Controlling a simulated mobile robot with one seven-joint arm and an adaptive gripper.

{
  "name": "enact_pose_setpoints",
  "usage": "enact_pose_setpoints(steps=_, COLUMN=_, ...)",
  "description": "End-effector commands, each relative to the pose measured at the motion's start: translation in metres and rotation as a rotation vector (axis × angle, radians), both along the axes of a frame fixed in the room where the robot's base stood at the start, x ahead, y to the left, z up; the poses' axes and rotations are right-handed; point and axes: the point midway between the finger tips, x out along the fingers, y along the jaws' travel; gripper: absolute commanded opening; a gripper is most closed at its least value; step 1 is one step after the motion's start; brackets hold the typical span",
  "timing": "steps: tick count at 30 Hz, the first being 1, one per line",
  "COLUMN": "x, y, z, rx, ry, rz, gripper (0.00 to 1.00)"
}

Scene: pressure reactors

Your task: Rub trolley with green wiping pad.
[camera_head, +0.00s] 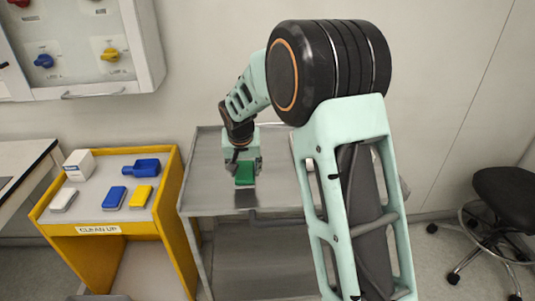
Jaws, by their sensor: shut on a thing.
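The trolley (208,166) is a grey metal cart with a flat top and a lower shelf, in the middle of the head view. My gripper (243,164) is over the trolley top, near its middle. It is shut on the green wiping pad (245,175). A dark shadow or reflection lies on the top just in front of the pad. I cannot tell whether the pad touches the surface. My arm hides much of the trolley's right side.
Left of the trolley stands a yellow cart labelled "CLEAN UP" (100,229). It bears a white box (79,164), a blue scoop-like item (140,167) and blue (115,198), yellow (141,196) and white (64,200) pads. A black stool (505,188) stands at right. A wall panel (85,50) hangs upper left.

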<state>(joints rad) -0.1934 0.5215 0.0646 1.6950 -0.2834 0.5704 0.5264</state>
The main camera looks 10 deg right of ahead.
Motion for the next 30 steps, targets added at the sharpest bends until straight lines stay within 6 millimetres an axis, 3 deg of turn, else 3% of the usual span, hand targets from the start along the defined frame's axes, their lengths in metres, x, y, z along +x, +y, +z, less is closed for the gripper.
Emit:
enact_pose_setpoints(steps=13, x=0.001, y=-0.005, z=0.042, rx=0.001, ry=-0.002, rz=-0.002, gripper=0.26)
enact_pose_setpoints(steps=30, x=0.001, y=-0.006, z=0.044, rx=0.001, ry=-0.002, rz=-0.001, gripper=0.26)
